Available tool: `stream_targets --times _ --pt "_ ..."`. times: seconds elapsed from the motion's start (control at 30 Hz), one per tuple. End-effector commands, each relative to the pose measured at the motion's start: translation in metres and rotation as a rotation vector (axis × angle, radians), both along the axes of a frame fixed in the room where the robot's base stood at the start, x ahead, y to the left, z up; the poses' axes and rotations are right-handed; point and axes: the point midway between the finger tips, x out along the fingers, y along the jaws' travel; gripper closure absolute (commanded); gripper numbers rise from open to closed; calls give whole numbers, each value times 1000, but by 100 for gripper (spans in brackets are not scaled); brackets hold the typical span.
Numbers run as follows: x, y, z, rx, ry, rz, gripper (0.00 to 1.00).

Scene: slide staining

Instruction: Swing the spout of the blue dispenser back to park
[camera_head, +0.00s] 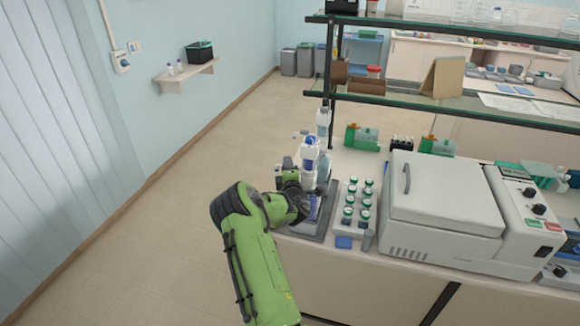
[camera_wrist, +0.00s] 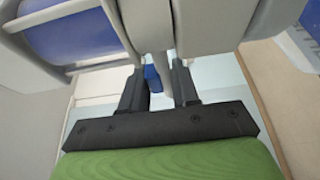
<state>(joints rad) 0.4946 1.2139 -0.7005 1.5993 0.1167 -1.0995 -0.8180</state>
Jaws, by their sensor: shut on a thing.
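The blue dispenser (camera_head: 310,158), a white body with blue parts, stands on a dark tray (camera_head: 322,232) at the bench's left end. My gripper (camera_head: 290,175) is at the dispenser's left side, and my arm hides part of its base. In the wrist view, my gripper (camera_wrist: 158,70) has one black finger on each side of a slim light grey spout (camera_wrist: 155,45) and is shut on it. A blue piece (camera_wrist: 152,78) shows by the left finger. A large blue part (camera_wrist: 75,35) in a grey housing fills the upper left.
A rack of green-capped bottles (camera_head: 358,200) stands right of the tray. A white lab machine (camera_head: 445,195) is further right. A clear bottle (camera_head: 323,122) and a shelf post (camera_head: 329,70) stand behind the dispenser. Open floor (camera_head: 190,220) lies to the left.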

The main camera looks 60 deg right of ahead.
Motion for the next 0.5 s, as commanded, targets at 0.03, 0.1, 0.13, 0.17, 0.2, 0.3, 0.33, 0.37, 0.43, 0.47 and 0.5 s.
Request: stream_targets --times 0.03,0.1,0.13,0.17,0.2,0.3,0.33,0.37,0.43,0.47,0.5 --pt "-1 -1 0 -1 2 -2 100" --pt "-1 -1 0 -2 1 -2 100" --pt "-1 -1 0 -2 1 -1 100" --pt "-1 -1 0 -2 1 -1 100" --pt "-1 -1 0 -1 0 -1 100" --pt "-1 -1 0 -1 0 -1 58" --pt "0 -1 0 -1 0 -1 53" --pt "0 0 0 -1 0 -1 49" --pt "0 0 0 -2 -1 -1 48" --pt "0 0 0 -2 -1 0 48" --pt "0 0 0 -2 -1 0 48"
